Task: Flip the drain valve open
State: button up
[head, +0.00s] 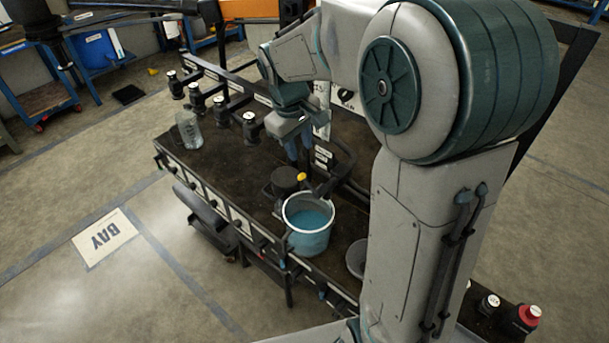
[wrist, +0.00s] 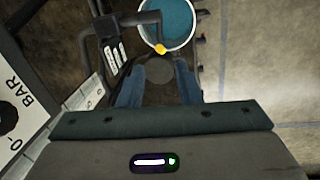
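The yellow-tipped valve handle (head: 301,177) sits on dark pipework just above the rim of a pale bucket (head: 292,213) holding blue liquid. In the wrist view the yellow tip (wrist: 160,49) shows at the near edge of the bucket (wrist: 148,40), ahead of my fingers. My gripper (head: 299,160) points down over the bench, behind the handle in the head view. In the wrist view its two blue fingers (wrist: 160,78) stand apart with nothing held. A dark round cap (wrist: 159,70) shows below, between them. I cannot tell the valve's exact angle.
A black pipe (wrist: 125,20) stands close left of the handle in the wrist view. A small bowl (head: 356,258) lies right of the bucket.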

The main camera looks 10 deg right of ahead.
aim_at(307, 182)
jog(key=f, duration=0.4)
jog(key=d+f, duration=0.1)
jog(key=f, duration=0.4)
jog(key=w+d+f, duration=0.1)
jog(key=f, duration=0.3)
jog(key=shift+f, duration=0.15)
grip_shut()
